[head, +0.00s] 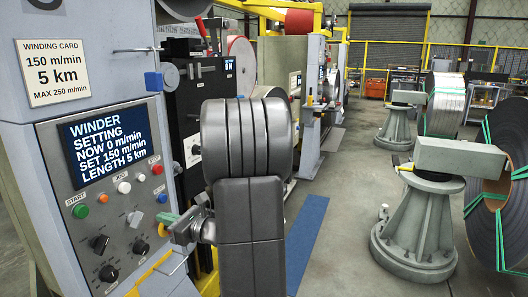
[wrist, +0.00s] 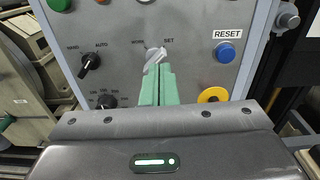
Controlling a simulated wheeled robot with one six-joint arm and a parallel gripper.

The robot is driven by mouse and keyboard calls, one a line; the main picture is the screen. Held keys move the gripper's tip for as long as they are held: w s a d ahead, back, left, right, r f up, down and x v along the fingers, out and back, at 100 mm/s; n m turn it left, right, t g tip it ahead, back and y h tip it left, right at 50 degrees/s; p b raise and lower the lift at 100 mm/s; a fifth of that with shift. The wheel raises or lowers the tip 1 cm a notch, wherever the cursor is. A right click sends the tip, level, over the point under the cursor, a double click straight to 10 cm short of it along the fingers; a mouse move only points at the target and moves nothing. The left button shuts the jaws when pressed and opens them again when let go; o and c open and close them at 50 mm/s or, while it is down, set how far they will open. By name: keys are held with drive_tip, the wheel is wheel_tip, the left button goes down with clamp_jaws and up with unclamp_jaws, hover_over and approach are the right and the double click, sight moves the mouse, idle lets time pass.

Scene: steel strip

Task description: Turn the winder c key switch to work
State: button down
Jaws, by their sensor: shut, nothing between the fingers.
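The winder panel (head: 110,190) stands at the left in the head view; its screen (head: 104,148) reads WINDER SETTING, NOW 0 m/min, SET 150 m/min, LENGTH 5 km. The key switch (wrist: 152,53) shows in the wrist view between the labels WORK on its left and SET on its right. It also shows in the head view (head: 135,218). My gripper (wrist: 157,68) has its green fingers together just below the switch, partly covering it. Whether they touch it, and exactly how the key is turned, I cannot tell.
A HAND/AUTO knob (wrist: 89,63) and a numbered dial (wrist: 107,101) sit left of the switch. A blue RESET button (wrist: 225,53) and a yellow ring (wrist: 213,95) sit to its right. A blue floor mat (head: 307,235) and grey pedestals (head: 420,225) lie further right.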

sight(136, 220)
drive_tip(key=shift+w+r+x, duration=0.15)
drive_tip(key=shift+x, duration=1.7)
drive_tip(key=shift+w+r+x, duration=0.15)
drive_tip(key=shift+x, duration=1.75)
drive_tip(key=shift+d, duration=0.15)
drive_tip(key=shift+s+f+b, duration=0.15)
drive_tip(key=shift+f+b, duration=0.1)
drive_tip(key=shift+b, duration=0.1)
drive_tip(key=shift+s+a+b, duration=0.2)
drive_tip(key=shift+s+b, duration=0.1)
drive_tip(key=shift+s, duration=0.05)
drive_tip(key=shift+s+a+r+b, duration=0.1)
drive_tip(key=shift+s+b, duration=0.2)
drive_tip(key=shift+s+a+b, duration=0.3)
drive_tip(key=shift+s+b, duration=0.3)
drive_tip(key=shift+b, duration=0.05)
drive_tip(key=shift+s, duration=0.1)
